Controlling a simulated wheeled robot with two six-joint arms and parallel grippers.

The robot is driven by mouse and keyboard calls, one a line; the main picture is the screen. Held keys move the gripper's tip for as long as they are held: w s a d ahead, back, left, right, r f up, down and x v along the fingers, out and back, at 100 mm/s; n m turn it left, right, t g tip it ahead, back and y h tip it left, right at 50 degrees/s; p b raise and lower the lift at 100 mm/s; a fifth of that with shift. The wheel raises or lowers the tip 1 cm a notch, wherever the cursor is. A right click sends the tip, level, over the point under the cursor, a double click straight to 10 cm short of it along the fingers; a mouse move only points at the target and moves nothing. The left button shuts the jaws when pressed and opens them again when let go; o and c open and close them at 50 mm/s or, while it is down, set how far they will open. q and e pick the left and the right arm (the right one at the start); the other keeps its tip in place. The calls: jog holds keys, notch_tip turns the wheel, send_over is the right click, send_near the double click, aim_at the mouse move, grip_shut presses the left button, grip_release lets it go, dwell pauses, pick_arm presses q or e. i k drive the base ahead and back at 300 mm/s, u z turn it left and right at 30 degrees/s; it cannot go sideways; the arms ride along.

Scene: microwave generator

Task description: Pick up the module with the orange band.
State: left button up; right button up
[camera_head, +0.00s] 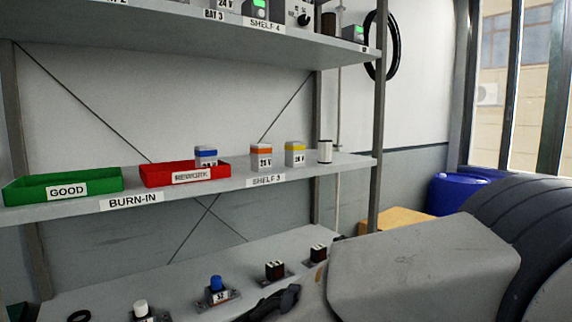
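The module with the orange band (261,161) is a small white block. It stands upright on the middle shelf (220,187), above the SHELF 3 label, between the red bin and a yellow-banded module (295,156). My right arm fills the lower right in the foreground. What appears to be its dark gripper (275,303) shows at the bottom, well below the orange-banded module and apart from it. Its fingers are too unclear to show whether they are open or shut. My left gripper is not in view.
A red REWORK bin (187,178) has a blue-banded module (206,155) at it. A green GOOD bin (65,190) stands at left. The upper shelf (200,18) overhangs. Several connectors line the lower surface (110,290).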

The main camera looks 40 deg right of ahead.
aim_at(261, 153)
jog(key=z, duration=0.95)
jog(key=k, duration=1)
jog(key=u, duration=0.6)
jog(key=i, duration=2.15)
jog(key=z, duration=1.15)
